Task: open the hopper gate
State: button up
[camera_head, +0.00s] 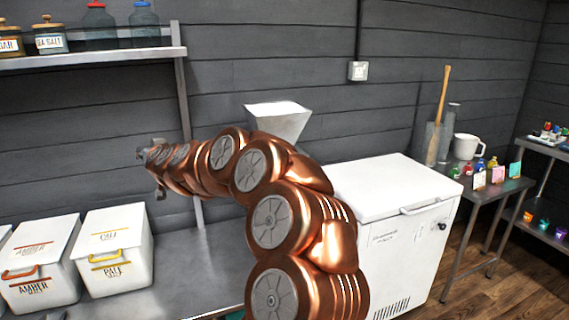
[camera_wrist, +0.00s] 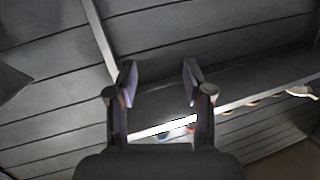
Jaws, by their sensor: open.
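The hopper (camera_head: 278,120) is a pale grey funnel standing against the back wall, behind my copper arm in the head view. Only its upper part shows. Its gate and lower part are hidden behind my arm. My gripper (camera_wrist: 159,82) is open in the wrist view, with nothing between its two dark fingers. In the head view my arm reaches left, and its far end is small, above the steel bench and left of the hopper. The hopper cannot be made out for sure in the wrist view.
White AMBER (camera_head: 40,265) and PALE (camera_head: 115,250) bins stand on the steel bench (camera_head: 190,262) at the left. A shelf (camera_head: 100,56) with jars hangs above. A white chest (camera_head: 400,235) stands right of my arm. A side table (camera_head: 490,192) holds a mug and small bottles.

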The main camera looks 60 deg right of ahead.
jog(key=s+d+f+m+g+h+b, duration=0.1)
jog(key=s+d+f+m+h, duration=0.15)
jog(key=d, duration=0.55)
jog(key=s+d+f+m+g+h+b, duration=0.15)
jog(key=d+h, duration=0.25)
jog(key=d, duration=0.4)
jog(key=s+d+f+m+g+h+b, duration=0.1)
jog(key=s+d+f+m+g+h, duration=0.2)
jog(key=s+d+g, duration=0.35)
jog(key=s+d+f+m+g+h+b, duration=0.1)
jog(key=s+d+f+m+g+h, duration=0.25)
jog(key=s+d, duration=0.6)
jog(key=shift+t+y, duration=0.25)
jog(key=shift+y, duration=0.05)
jog(key=shift+w+d+f+p, duration=0.15)
jog(key=shift+w+d, duration=0.55)
jog(key=shift+d, duration=0.95)
jog(key=shift+w+d+r+p, duration=0.1)
jog(key=shift+w+d, duration=0.6)
jog(key=shift+d, duration=0.9)
jog(key=shift+w+d+f+p, duration=0.15)
jog(key=shift+w+d, duration=0.55)
jog(key=shift+d, duration=0.95)
jog(key=shift+r, duration=0.1)
grip_shut()
